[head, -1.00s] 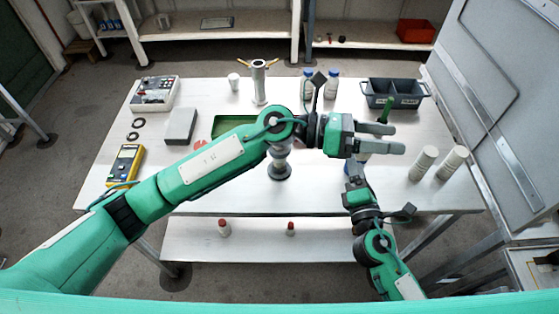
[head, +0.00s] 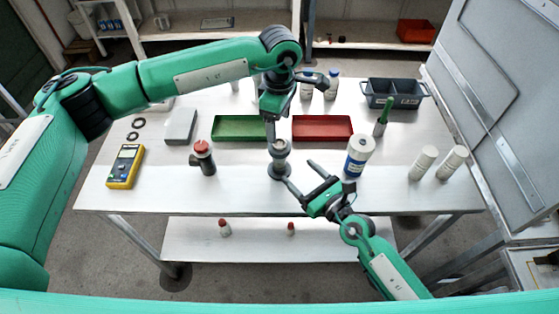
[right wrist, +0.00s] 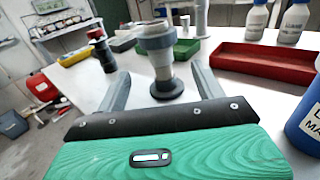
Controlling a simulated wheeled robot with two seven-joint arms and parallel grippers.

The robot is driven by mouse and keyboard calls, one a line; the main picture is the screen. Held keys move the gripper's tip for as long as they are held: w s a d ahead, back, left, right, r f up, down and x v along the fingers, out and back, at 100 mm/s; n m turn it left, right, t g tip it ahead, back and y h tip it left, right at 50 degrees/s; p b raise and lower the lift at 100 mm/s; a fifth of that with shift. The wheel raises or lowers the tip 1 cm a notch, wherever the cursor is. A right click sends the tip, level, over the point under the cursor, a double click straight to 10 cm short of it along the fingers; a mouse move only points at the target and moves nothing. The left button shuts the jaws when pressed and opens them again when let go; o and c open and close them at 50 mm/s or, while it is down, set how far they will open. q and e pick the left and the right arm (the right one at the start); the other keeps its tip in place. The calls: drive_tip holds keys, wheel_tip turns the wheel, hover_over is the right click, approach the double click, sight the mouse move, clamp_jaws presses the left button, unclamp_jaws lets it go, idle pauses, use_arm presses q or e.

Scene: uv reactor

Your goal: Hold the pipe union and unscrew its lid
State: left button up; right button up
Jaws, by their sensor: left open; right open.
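The grey pipe union (head: 280,160) stands upright on its round base on the white table. It also shows in the right wrist view (right wrist: 161,60), with a wider collar at its top. My left gripper (head: 282,130) is open and points down just above the union's top; the head view does not show clearly whether it touches. My right gripper (head: 300,173) is open, low at the table's front, with its fingers pointing at the union. In the right wrist view the union stands between and beyond the fingertips, with no visible contact.
Green tray (head: 238,119) and red tray (head: 322,118) lie behind the union. White cylinders (head: 423,163) stand farther right.

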sight(279, 143)
drive_tip(key=x, duration=1.1)
drive_tip(key=shift+w+a+f, duration=0.1)
drive_tip(key=shift+w+a, duration=0.05)
drive_tip(key=shift+w, duration=0.15)
drive_tip(key=c, duration=1.3)
use_arm(q)
drive_tip(key=shift+c, duration=0.6)
use_arm(e)
clamp_jaws()
use_arm(q)
drive_tip(key=m, duration=0.2)
drive_tip(key=shift+d+m, duration=0.1)
drive_tip(key=shift+m, duration=0.3)
drive_tip(key=shift+c, duration=0.4)
drive_tip(key=m, duration=1)
drive_tip(key=shift+m, duration=0.3)
drive_tip(key=shift+f, duration=4.05)
